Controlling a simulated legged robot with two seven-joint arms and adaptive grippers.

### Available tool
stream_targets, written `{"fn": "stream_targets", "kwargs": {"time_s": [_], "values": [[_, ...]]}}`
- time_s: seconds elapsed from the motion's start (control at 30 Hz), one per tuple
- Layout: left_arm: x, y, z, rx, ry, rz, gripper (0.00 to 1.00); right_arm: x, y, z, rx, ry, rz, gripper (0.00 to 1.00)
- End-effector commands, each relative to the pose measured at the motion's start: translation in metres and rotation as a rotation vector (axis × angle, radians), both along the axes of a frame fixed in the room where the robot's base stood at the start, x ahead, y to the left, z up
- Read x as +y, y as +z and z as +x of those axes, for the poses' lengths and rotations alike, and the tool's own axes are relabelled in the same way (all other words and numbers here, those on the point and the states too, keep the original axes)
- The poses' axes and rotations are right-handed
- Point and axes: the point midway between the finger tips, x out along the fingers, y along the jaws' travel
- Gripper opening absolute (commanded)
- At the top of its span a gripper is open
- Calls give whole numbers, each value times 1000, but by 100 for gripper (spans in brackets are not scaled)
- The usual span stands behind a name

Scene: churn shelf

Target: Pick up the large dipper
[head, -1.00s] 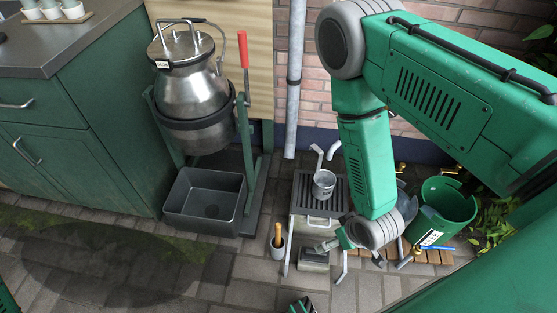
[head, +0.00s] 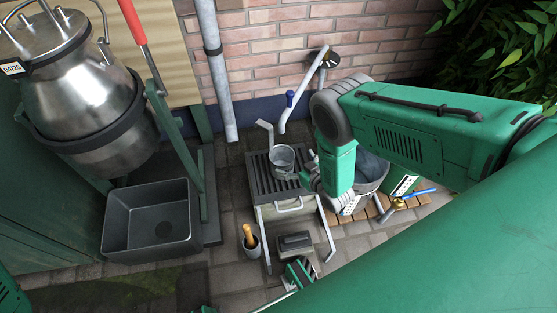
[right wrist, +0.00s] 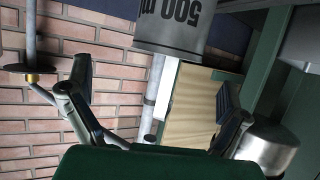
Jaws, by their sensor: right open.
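The large dipper (head: 283,158), a grey metal cup with an upright hooked handle, stands on the dark slatted top of a low stand (head: 263,180). In the right wrist view its cup (right wrist: 172,28), marked "500 ml", is cut off by the top edge and lies between the lines of the two fingers. My right gripper (head: 308,180) is just right of the cup in the head view, partly hidden by its own wrist. The right wrist view shows its fingers (right wrist: 152,105) spread wide with nothing between them.
A steel churn (head: 75,85) hangs in a frame above a black basin (head: 150,222) at the left. A cup with a wooden-handled tool (head: 251,245) and a dark block (head: 295,243) are before the stand. A bucket (head: 371,168) is behind my right arm. A brick wall closes the back.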

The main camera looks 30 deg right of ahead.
Motion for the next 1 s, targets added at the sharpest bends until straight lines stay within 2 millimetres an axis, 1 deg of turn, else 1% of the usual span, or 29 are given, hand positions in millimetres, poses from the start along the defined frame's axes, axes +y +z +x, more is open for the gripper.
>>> {"fn": "stream_targets", "kwargs": {"time_s": [0.03,0.1,0.33,0.5,0.63,0.73,0.93,0.97,1.0], "values": [[0,-8,0,0,0,0,42,2,-7,9,-3,1,1,98],[0,-12,0,-1,0,0,42,3,-10,18,-2,1,1,98],[0,-20,0,-1,0,0,42,6,-15,32,0,1,0,98],[0,-39,0,-1,0,0,42,15,-29,53,-1,0,0,98],[0,-47,0,-1,0,0,42,17,-34,68,-1,0,0,98],[0,-49,0,-1,0,0,42,17,-35,73,0,0,0,98],[0,-47,0,-1,0,0,42,17,-33,74,1,-1,-1,98],[0,-47,0,-1,0,0,42,17,-33,74,1,-1,-1,95],[0,-47,0,-1,0,0,42,17,-33,74,1,-1,-1,80]]}}
